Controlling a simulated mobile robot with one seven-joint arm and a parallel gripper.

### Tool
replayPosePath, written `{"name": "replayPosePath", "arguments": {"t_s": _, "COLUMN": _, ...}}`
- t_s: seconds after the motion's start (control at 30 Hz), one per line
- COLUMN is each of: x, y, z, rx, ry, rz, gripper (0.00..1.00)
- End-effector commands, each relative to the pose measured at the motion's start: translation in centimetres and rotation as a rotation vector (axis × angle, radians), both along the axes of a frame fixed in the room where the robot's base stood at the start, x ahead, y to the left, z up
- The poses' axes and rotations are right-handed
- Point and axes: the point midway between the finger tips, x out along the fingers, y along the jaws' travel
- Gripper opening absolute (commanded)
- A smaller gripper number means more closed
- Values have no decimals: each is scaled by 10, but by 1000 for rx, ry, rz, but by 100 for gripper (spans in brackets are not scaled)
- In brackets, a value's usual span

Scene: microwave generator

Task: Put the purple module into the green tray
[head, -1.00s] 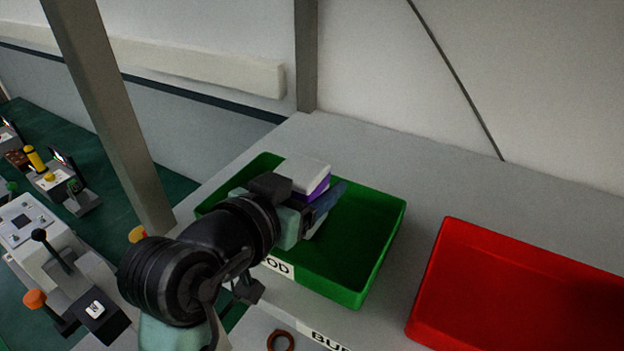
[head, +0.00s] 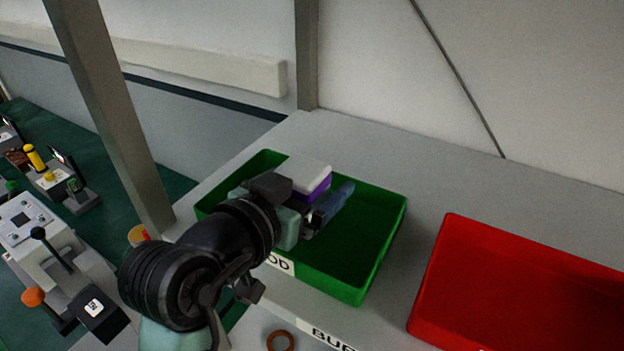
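The purple module (head: 318,188), with a white top, is inside the outline of the green tray (head: 372,270), towards its back left. The tray lies on the grey shelf. My gripper (head: 312,205) reaches over the tray's near left wall. One bluish finger stands out to the right of the module with a dark gap between them, so the gripper looks open around or beside it. The other finger and the module's lower part are hidden by my wrist. I cannot tell whether the module touches the tray floor.
A red tray (head: 520,290) stands on the shelf to the right, apart from the green one. A grey post (head: 110,120) rises left of my arm. A control panel with levers (head: 60,255) is at lower left. The green tray's right half is empty.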

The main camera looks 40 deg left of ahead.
Motion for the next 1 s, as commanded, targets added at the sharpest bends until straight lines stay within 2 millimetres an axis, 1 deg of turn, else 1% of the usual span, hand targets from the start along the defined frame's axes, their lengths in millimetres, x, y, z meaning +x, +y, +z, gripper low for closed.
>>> {"name": "replayPosePath", "arguments": {"t_s": 0.03, "x": 0, "y": -1, "z": -21, "rx": -36, "ry": 38, "rz": -1, "gripper": 98}}
{"name": "replayPosePath", "arguments": {"t_s": 0.3, "x": 0, "y": 0, "z": -20, "rx": -36, "ry": 38, "rz": -1, "gripper": 98}}
{"name": "replayPosePath", "arguments": {"t_s": 0.37, "x": 0, "y": 0, "z": -16, "rx": -36, "ry": 38, "rz": 0, "gripper": 98}}
{"name": "replayPosePath", "arguments": {"t_s": 0.47, "x": -1, "y": 0, "z": -5, "rx": -36, "ry": 38, "rz": 1, "gripper": 98}}
{"name": "replayPosePath", "arguments": {"t_s": 0.57, "x": -19, "y": -4, "z": 1, "rx": -36, "ry": 34, "rz": 2, "gripper": 98}}
{"name": "replayPosePath", "arguments": {"t_s": 0.87, "x": -89, "y": -21, "z": 28, "rx": -27, "ry": 27, "rz": 4, "gripper": 98}}
{"name": "replayPosePath", "arguments": {"t_s": 1.0, "x": -92, "y": -22, "z": 33, "rx": -33, "ry": 30, "rz": -6, "gripper": 98}}
